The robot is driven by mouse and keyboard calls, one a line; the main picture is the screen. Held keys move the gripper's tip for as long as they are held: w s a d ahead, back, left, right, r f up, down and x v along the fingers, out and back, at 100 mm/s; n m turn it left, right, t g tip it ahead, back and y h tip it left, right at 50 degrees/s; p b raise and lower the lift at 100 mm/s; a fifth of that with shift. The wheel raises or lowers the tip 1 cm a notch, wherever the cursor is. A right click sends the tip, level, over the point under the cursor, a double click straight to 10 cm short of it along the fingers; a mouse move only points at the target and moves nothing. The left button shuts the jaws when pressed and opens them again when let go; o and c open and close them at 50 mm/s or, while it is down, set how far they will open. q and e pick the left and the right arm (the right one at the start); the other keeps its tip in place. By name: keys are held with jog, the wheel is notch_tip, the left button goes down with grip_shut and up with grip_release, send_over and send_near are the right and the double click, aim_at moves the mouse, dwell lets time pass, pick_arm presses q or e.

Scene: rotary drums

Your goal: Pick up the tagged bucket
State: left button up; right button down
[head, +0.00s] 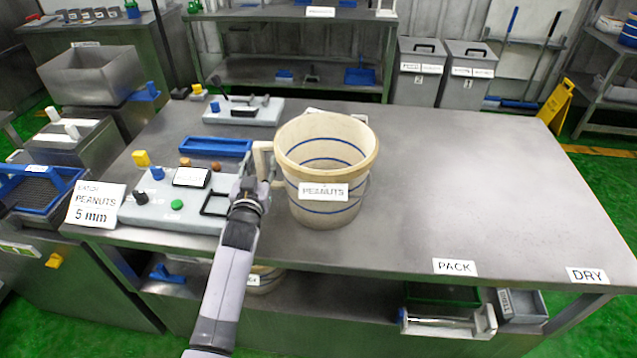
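A cream bucket (330,206) with blue rings stands upright on the grey metal table (470,190). A white tag reading PEANUTS (323,192) is on its front. It has a side handle (263,158) on its left, and its visible inside looks empty. My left gripper (254,183) is at this handle, with its dark fingers beside or around the handle's lower part. Whether the fingers are closed on it cannot be told. My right gripper is not in view.
A control panel (165,212) with knobs and a blue tray (213,147) lie left of the bucket. A second panel (240,112) stands behind. The table's right half is clear, with PACK (455,267) and DRY (587,275) labels on its front edge.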

pick_arm(q)
grip_shut()
dwell(0.3)
dwell(0.5)
jog(key=shift+w+r, duration=0.15)
jog(key=shift+r, duration=0.1)
